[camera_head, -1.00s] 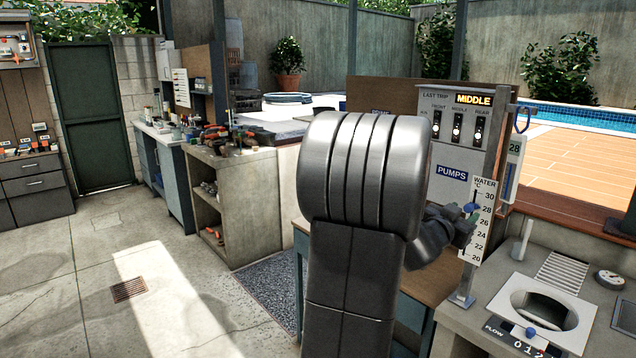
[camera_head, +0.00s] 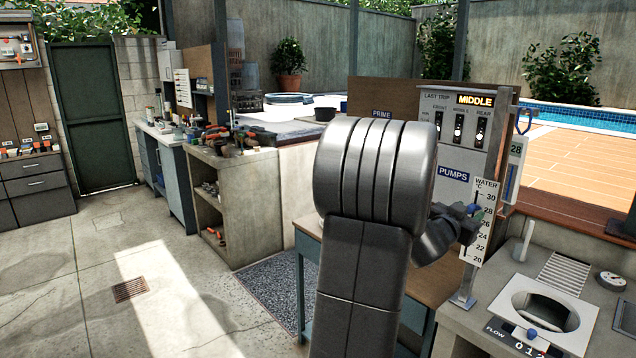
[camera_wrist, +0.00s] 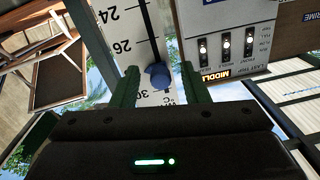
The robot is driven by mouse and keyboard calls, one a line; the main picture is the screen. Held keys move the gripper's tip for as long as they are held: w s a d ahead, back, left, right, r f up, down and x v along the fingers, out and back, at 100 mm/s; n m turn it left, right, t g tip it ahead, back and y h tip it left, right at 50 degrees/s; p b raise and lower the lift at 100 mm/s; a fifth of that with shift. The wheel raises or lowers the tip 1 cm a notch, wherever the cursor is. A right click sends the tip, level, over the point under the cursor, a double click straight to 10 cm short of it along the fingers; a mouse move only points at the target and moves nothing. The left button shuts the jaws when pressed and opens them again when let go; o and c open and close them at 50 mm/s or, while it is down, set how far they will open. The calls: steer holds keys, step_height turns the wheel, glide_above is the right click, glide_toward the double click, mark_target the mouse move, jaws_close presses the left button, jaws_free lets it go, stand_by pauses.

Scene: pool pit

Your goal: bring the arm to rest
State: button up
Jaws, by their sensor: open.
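My gripper (camera_head: 468,218) is at the white WATER scale (camera_head: 484,235) on the pump panel's right side. The knob sits on the dark slot of the scale (camera_wrist: 122,18), between the marks 26 and 30. I cannot tell whether a finger touches it. My arm is bent and raised in front of the panel, hiding part of it.
The PUMPS panel (camera_head: 453,150) has three switches and a lit MIDDLE sign (camera_head: 475,100). At the lower right is a counter with a round opening (camera_head: 545,305) and a FLOW counter. A workbench (camera_head: 235,190) with tools stands left. The paved floor at left is clear.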

steer(key=b+v, duration=0.2)
steer(key=v, duration=1.2)
steer(key=p+x, duration=0.1)
steer(key=x, duration=1.3)
steer(key=shift+r+p, duration=0.15)
steer(key=shift+p, duration=0.2)
step_height(320, 180, down, 14)
steer(key=b, duration=1.3)
steer(key=shift+f, duration=0.2)
steer(key=v, duration=1.3)
steer(key=shift+s+a, duration=0.3)
steer(key=shift+a+r, duration=0.1)
